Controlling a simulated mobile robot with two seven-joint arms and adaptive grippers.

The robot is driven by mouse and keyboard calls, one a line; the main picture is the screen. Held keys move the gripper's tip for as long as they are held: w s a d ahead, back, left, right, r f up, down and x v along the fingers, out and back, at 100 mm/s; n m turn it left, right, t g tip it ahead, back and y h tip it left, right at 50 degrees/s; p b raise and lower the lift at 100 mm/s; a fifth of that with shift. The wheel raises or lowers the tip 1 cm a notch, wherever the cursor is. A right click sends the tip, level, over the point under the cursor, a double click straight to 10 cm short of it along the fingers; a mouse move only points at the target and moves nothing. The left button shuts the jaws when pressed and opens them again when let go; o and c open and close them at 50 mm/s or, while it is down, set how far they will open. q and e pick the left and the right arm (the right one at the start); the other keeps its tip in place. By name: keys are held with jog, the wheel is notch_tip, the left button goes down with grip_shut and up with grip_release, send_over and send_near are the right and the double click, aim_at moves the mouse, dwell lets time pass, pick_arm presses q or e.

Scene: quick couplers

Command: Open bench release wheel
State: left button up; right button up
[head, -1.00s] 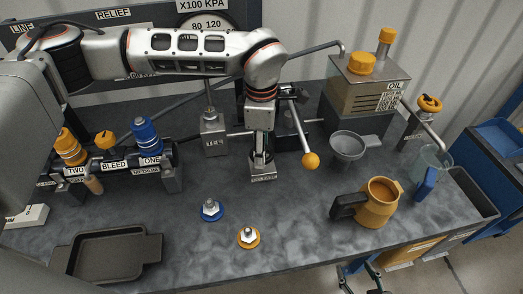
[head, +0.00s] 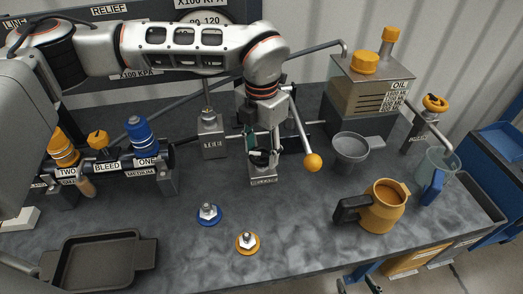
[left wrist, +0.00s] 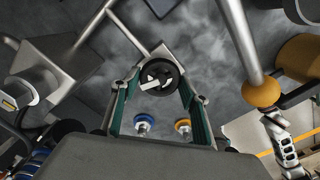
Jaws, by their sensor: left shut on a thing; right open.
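The release wheel (left wrist: 160,76) is a small black wheel with a pale bar across it. It sits on a labelled metal block (head: 263,176) near the middle of the bench. My left gripper (head: 259,145) comes down on the wheel from above. In the left wrist view its green-lined fingers stand on either side of the wheel and are shut on it. The gripper partly hides the wheel in the head view. My right gripper (head: 372,284) shows only in part at the bottom edge, beyond the bench front, empty and open.
A pump lever with an orange ball (head: 313,162) stands just right of the left gripper. Behind are the oil tank (head: 366,92) and a funnel (head: 351,147). An orange jug (head: 382,208), two couplers (head: 208,213) (head: 247,243) and a tray (head: 98,264) are in front.

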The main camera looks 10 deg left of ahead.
pick_arm(q)
jog(key=n, duration=0.5)
jog(key=shift+n+b, duration=0.3)
jog(key=n, duration=1)
jog(key=shift+n+b, duration=0.35)
jog(key=shift+n, duration=0.05)
jog(key=n, duration=0.5)
jog(key=shift+d, duration=0.1)
jog(key=o, duration=1.1)
